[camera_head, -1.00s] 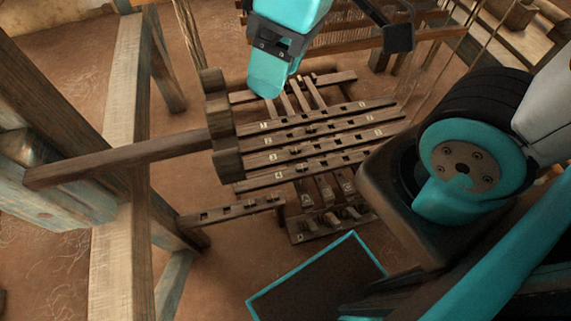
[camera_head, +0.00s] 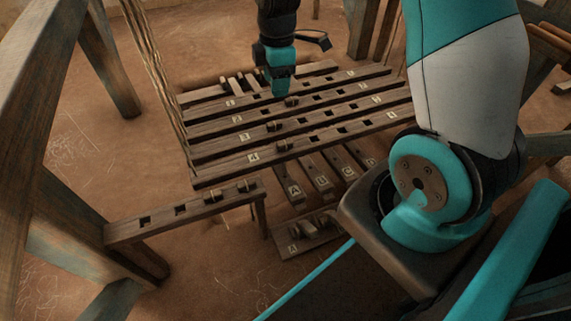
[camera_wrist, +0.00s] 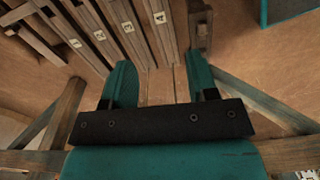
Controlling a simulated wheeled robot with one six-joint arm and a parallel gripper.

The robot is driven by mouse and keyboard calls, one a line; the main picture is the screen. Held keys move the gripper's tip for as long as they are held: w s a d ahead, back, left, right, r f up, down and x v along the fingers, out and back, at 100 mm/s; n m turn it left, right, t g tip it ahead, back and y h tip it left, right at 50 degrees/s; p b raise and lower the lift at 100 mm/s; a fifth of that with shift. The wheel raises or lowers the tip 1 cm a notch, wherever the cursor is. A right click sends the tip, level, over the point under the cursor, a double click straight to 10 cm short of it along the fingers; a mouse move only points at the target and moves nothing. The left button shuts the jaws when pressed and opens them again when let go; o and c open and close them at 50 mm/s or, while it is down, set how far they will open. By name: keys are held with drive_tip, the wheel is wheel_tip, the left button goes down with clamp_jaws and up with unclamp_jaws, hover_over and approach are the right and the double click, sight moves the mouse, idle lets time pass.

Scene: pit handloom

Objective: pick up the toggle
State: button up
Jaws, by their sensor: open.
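Several small wooden toggles sit in slots of the numbered bars in the head view. One is on the first bar (camera_head: 292,101), one on the third bar (camera_head: 274,125) and one on the fourth bar (camera_head: 283,145). Two more toggles (camera_head: 213,196) stand on a separate lower rail (camera_head: 150,228). I cannot tell which one the task means. My gripper (camera_head: 281,90) points down above the bars, close to the first toggle; contact cannot be told. In the wrist view my gripper (camera_wrist: 160,76) is open with nothing between its fingers, and the numbered bars (camera_wrist: 132,45) lie beyond it.
Lettered pedals (camera_head: 318,176) and a small lettered block (camera_head: 306,236) lie in front of the bars. Wooden posts (camera_head: 52,90) stand at the left and ropes (camera_head: 150,60) hang beside the bars. Bare earthen floor (camera_head: 220,255) is open at the front.

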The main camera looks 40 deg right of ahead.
wheel_tip(320, 180, down, 7)
drive_tip(key=d+n+b, duration=0.1)
drive_tip(key=d+b, duration=0.2)
drive_tip(key=b, duration=0.6)
hover_over(285, 142)
wheel_tip(285, 142, down, 11)
drive_tip(key=shift+s+a, duration=0.1)
wheel_tip(285, 142, down, 6)
drive_tip(key=b, duration=0.4)
drive_tip(key=shift+r, duration=0.1)
clamp_jaws()
